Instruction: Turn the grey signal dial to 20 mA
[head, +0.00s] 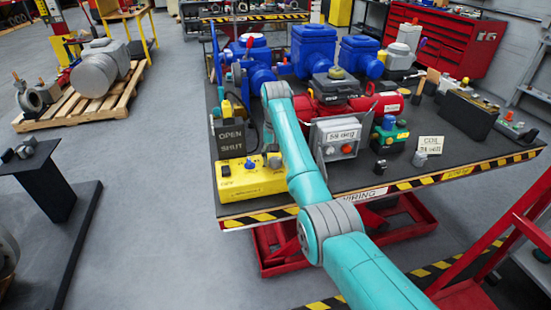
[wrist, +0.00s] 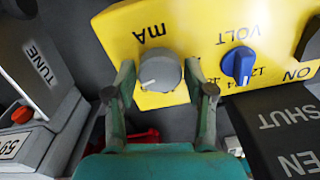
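The grey signal dial (wrist: 160,74) sits on the yellow box (wrist: 208,22), beside the upside-down label "mA" in the wrist view. Its white pointer mark points to the lower left of that picture. Scale numbers around it are not readable. My gripper (wrist: 158,72) has one finger on each side of the dial. The fingers are spread, with narrow gaps seeming to show beside the dial; contact is not clear. In the head view, the yellow box (head: 240,181) stands at the table's front left corner, and my arm hides the gripper.
A blue VOLT knob (wrist: 238,64) is on the same box, right of the dial in the wrist view. A black OPEN/SHUT plate (wrist: 285,130) is close to the right finger. A grey box labelled TUNE (wrist: 40,65) with a red button is at the left.

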